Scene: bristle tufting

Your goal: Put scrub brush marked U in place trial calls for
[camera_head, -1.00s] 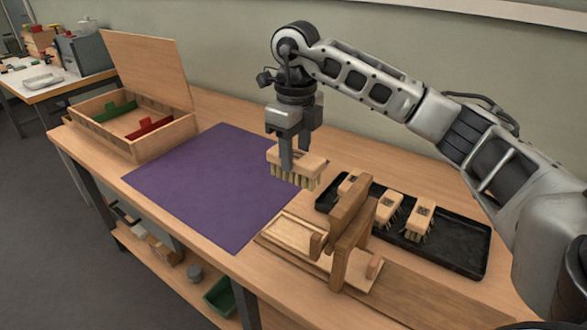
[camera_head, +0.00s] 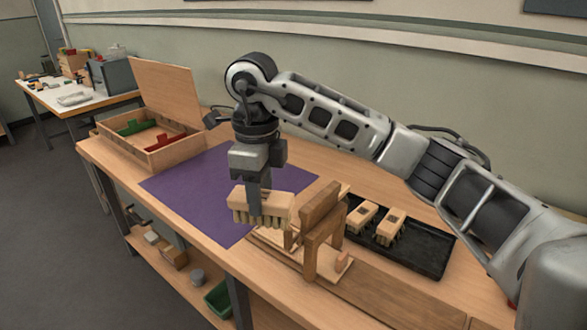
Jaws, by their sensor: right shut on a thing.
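My right gripper (camera_head: 258,203) is shut on a wooden scrub brush (camera_head: 280,203) with pale bristles pointing down. It holds the brush over the front right part of the purple mat (camera_head: 185,186), beside a wooden fixture (camera_head: 312,240). I cannot read any mark on the held brush. Two more brushes, one on the left (camera_head: 361,216) and one on the right (camera_head: 390,226), stand in a black tray (camera_head: 432,252); dark marks on their tops are too small to read. The tray's left end is hidden behind the fixture. My left gripper is out of view.
An open wooden box (camera_head: 165,158) with a raised lid stands at the bench's far left, holding a green piece (camera_head: 137,127) and a red piece (camera_head: 165,142). The mat is otherwise clear. A lower shelf carries a green bin (camera_head: 218,299). A second table (camera_head: 75,105) stands behind left.

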